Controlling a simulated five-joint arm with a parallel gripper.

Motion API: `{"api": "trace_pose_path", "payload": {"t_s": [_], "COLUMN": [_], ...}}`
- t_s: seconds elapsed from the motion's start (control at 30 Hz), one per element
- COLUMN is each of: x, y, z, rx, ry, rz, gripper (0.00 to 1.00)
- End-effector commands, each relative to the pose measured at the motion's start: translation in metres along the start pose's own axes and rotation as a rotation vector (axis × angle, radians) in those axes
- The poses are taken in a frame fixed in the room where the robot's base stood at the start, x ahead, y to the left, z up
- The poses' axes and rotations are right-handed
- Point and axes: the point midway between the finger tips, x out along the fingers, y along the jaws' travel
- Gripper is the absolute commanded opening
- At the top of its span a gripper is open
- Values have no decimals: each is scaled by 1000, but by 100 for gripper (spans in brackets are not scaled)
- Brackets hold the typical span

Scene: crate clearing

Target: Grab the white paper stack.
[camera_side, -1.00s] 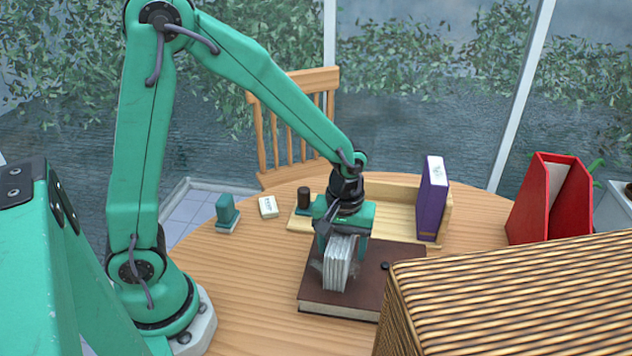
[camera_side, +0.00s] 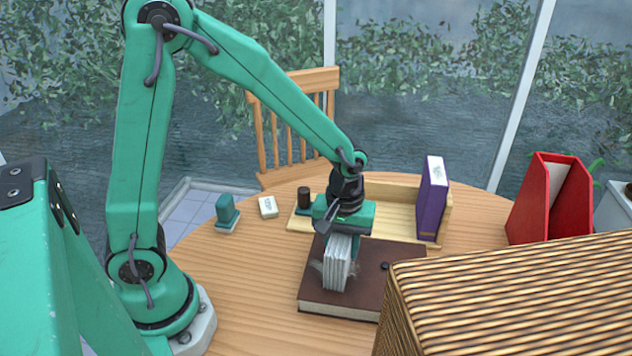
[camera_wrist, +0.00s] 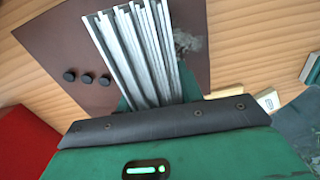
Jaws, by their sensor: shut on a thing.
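The white paper stack (camera_side: 337,263) stands on edge over a brown book-like block (camera_side: 330,303) on the round table. My gripper (camera_side: 338,262) is shut on the stack from above. In the wrist view the stack (camera_wrist: 138,50) shows as several pale sheets side by side, rising out of my gripper (camera_wrist: 150,95). The brown cover (camera_wrist: 50,40) lies beneath it. The fingertips are mostly hidden by the stack, and I cannot tell whether the stack touches the cover.
A wooden tray (camera_side: 398,225) with a purple binder (camera_side: 432,200) stands behind. A wicker crate (camera_side: 510,300) blocks the front right. A red file holder (camera_side: 530,205) is at far right. Small items, a white box (camera_side: 268,207) and a green block (camera_side: 227,210), sit left. Table (camera_side: 250,265) is clear at left.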

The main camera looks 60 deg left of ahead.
Motion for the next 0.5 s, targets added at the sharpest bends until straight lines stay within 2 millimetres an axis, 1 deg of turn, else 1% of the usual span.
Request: {"api": "trace_pose_path", "payload": {"t_s": [0.17, 0.27, 0.43, 0.5], "x": [-9, -18, -42, -47], "y": [1, 1, 1, 2], "z": [-1, -1, -1, 11], "rx": [0, 0, 0, 5], "ry": [3, 4, 4, 3], "rz": [4, 5, 6, 4], "gripper": [4, 4, 4, 4]}}
